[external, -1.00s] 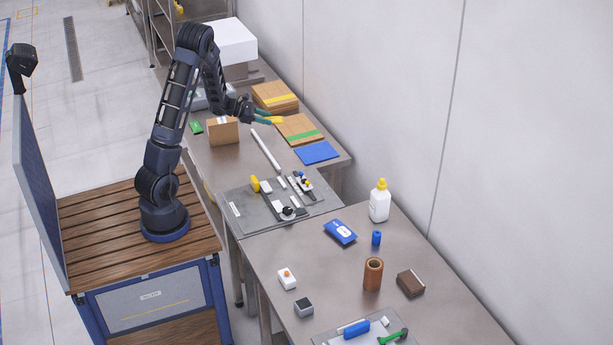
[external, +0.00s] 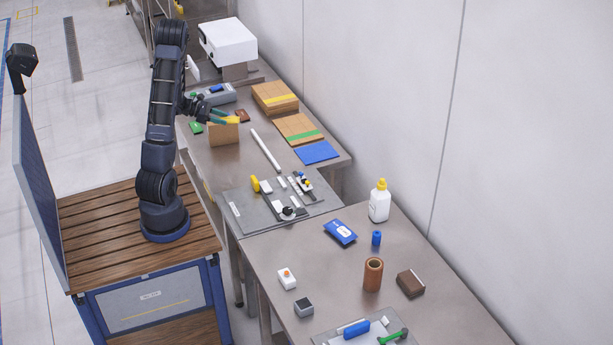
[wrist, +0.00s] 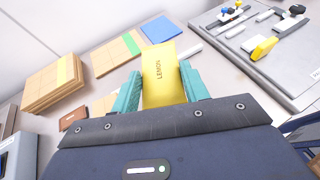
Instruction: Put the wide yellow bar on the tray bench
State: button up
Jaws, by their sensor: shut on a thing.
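My gripper (external: 220,118) has teal fingers and is shut on the wide yellow bar (wrist: 163,75). In the wrist view the bar is a flat yellow block with dark lettering, between the two fingers (wrist: 161,90). In the external view the bar (external: 232,120) shows small at the fingertips, in front of or above a small upright cardboard box (external: 223,134). Two benches stand end to end: the far bench (external: 215,165) and the near bench (external: 330,255). A grey tray (external: 235,212) lies at the front end of the far bench. Which one is called the tray bench is unclear.
Cardboard stacks (external: 275,97), a blue pad (external: 317,152) and a white rod (external: 265,150) lie on the far bench. Small parts crowd the grey tray. The near bench holds a white bottle (external: 379,205), a brown cylinder (external: 373,274) and another tray at its front.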

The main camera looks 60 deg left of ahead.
aim_at(223, 157)
notch_tip(223, 157, down, 19)
jog(key=shift+r, duration=0.1)
dwell(0.8)
jog(key=o, duration=1)
jog(key=shift+s+a+r, duration=0.15)
jog(key=shift+s, duration=0.15)
jog(key=v, duration=1.1)
jog(key=shift+s, duration=0.1)
jog(key=shift+r, duration=0.15)
